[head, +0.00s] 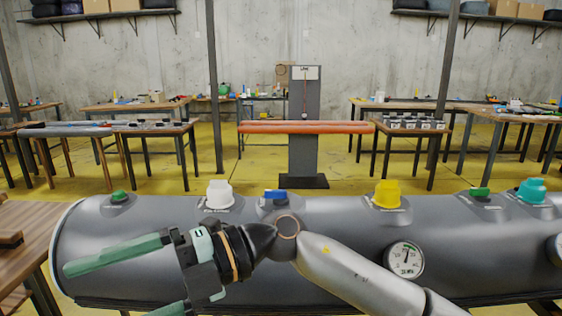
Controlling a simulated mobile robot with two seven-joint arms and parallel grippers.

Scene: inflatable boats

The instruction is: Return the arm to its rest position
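My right arm comes in from the lower right and bends across the front of a large grey inflatable tube (340,215). Its gripper (108,290) points left, in front of the tube's left part. Its two green fingers stand apart with nothing seen between them; the lower finger is partly cut off by the bottom edge. My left gripper is not in view.
On the tube sit a white cap (219,194), a blue valve (275,195), a yellow cap (387,194), a teal cap (532,190) and a pressure gauge (404,260). A wooden table (60,225) stands close at left. A grey post (304,130) with an orange bar stands behind.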

